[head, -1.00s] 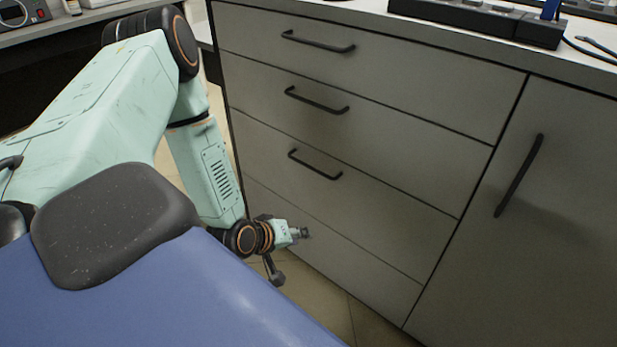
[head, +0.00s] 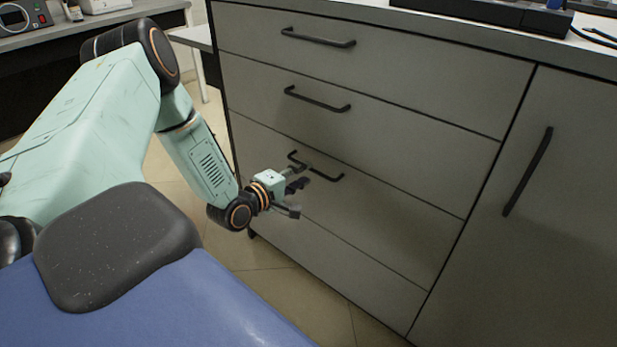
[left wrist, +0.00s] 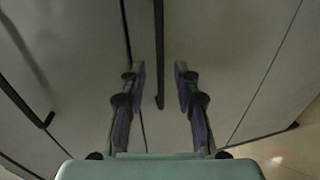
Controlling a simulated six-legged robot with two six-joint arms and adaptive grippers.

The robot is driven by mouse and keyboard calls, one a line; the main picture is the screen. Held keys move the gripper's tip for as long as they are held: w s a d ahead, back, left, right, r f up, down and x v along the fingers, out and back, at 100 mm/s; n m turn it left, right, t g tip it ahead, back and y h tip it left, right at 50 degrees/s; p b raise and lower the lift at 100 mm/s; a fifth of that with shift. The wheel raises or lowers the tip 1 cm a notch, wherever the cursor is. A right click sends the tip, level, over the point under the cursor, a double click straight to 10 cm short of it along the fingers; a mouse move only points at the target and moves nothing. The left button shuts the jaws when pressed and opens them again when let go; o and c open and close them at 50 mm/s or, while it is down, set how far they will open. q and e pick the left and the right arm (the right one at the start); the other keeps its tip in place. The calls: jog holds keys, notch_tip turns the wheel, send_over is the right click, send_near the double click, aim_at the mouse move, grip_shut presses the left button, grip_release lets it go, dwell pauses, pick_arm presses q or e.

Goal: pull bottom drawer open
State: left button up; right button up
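The cabinet's lowest drawer with a handle (head: 390,215) is shut, its front flush with the fronts around it. Its dark bar handle (head: 328,176) is partly hidden behind my left gripper (head: 301,184). In the left wrist view this handle (left wrist: 159,60) runs between the two fingers of my left gripper (left wrist: 160,75). The fingers are apart, one on each side of the bar, and not closed on it. I cannot tell how far the fingertips are from the drawer front. My right gripper is in neither view.
Two shut drawers with handles (head: 318,38) (head: 317,99) are above. A plain panel without a visible handle (head: 335,255) is below. A cabinet door (head: 560,200) is at the right. Tiled floor (head: 275,290) is clear in front. A bench with devices (head: 60,45) stands at the back left.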

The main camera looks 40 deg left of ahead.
aim_at(311, 170)
pick_arm(q)
jog(key=shift+b+x, duration=0.5)
jog(key=shift+x, duration=1.05)
grip_shut()
